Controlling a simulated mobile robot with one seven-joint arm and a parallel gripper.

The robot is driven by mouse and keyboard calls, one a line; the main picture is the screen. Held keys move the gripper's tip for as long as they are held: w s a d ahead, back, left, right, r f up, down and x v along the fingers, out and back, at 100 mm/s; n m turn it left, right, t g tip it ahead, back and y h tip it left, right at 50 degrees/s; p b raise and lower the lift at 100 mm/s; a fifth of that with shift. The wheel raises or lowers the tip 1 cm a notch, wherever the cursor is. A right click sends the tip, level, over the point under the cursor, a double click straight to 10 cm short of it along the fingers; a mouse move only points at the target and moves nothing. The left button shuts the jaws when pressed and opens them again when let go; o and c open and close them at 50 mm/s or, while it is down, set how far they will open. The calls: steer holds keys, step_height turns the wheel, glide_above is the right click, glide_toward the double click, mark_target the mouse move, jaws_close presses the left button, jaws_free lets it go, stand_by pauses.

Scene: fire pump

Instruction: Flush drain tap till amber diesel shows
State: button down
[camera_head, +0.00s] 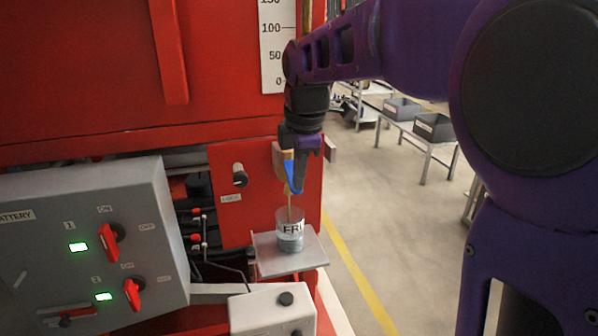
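The drain tap (288,187) is at the red panel's right side, with a blue handle and a brassy part beneath. My gripper (296,172) points down at the tap, its dark finger against or just in front of the blue handle. The other finger is not clear, so I cannot tell whether it grips the handle. A clear jar (289,226) with a white label, partly reading "FR", stands upright below the tap. A thin yellowish-brown line runs from the tap into the jar; it looks like a stream. The liquid low in the jar looks grey-blue, not amber.
The jar stands on a small grey shelf (264,262). A grey battery box (60,240) with red switches and green lights is at left. A pale box (268,314) is in front. A scale (272,50) is above. Open floor and tables (420,140) lie right.

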steer(key=shift+r+p, duration=0.8)
steer(key=shift+r, duration=0.1)
steer(key=shift+a+r+p, duration=0.1)
steer(key=shift+r+p, duration=0.25)
steer(key=shift+p, duration=0.1)
steer(key=w+a+p+v, duration=0.1)
steer(key=p+v, duration=0.3)
steer(key=v, duration=0.9)
steer(key=shift+d+r+p, duration=0.2)
steer(key=shift+d+p, duration=0.1)
steer(key=shift+d, duration=0.1)
